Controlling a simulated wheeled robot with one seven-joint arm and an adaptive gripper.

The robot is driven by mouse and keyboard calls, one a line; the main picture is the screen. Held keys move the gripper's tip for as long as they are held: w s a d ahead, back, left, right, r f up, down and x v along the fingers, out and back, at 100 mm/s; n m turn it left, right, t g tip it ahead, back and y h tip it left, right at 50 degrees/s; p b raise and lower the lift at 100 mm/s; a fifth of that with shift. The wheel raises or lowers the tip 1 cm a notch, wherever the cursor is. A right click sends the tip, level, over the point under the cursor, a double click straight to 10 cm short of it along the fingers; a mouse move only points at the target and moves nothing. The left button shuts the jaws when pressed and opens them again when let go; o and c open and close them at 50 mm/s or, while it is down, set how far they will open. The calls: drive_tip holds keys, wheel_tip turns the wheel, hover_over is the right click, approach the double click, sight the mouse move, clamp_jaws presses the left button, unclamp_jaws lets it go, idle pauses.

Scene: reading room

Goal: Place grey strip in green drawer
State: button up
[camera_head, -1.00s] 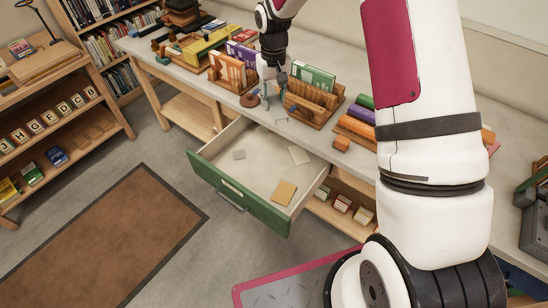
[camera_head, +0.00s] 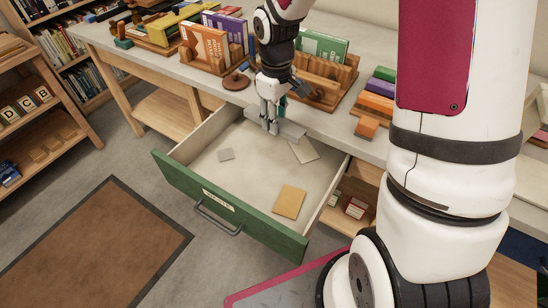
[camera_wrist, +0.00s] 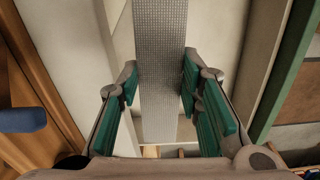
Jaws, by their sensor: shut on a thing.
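My gripper (camera_head: 270,128) is shut on the grey strip (camera_head: 290,131). In the wrist view, the strip (camera_wrist: 160,50) is a long, flat, finely textured grey band running between the green finger pads of my gripper (camera_wrist: 160,105). The green drawer (camera_head: 225,203) is pulled open below the worktop, with a pale inside. My gripper and the strip are over the back part of the drawer, close to the worktop's front edge. I cannot tell whether the strip touches the drawer floor. The drawer's green front (camera_wrist: 283,75) also shows at the right in the wrist view.
Book racks (camera_head: 318,77) and a brown round piece (camera_head: 236,81) stand on the worktop (camera_head: 190,82) behind. The drawer's middle has bare room.

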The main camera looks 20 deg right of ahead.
sight(276, 170)
drive_tip(key=shift+w+d+f+n+b, duration=0.15)
drive_tip(key=shift+f+n+b, duration=0.35)
drive_tip(key=shift+f+b, duration=0.3)
wheel_tip(276, 170, down, 18)
drive_tip(key=b, duration=0.4)
drive_tip(key=shift+r, duration=0.15)
drive_tip(key=shift+f, duration=0.2)
drive_tip(key=o, duration=0.6)
drive_tip(key=shift+o, duration=1)
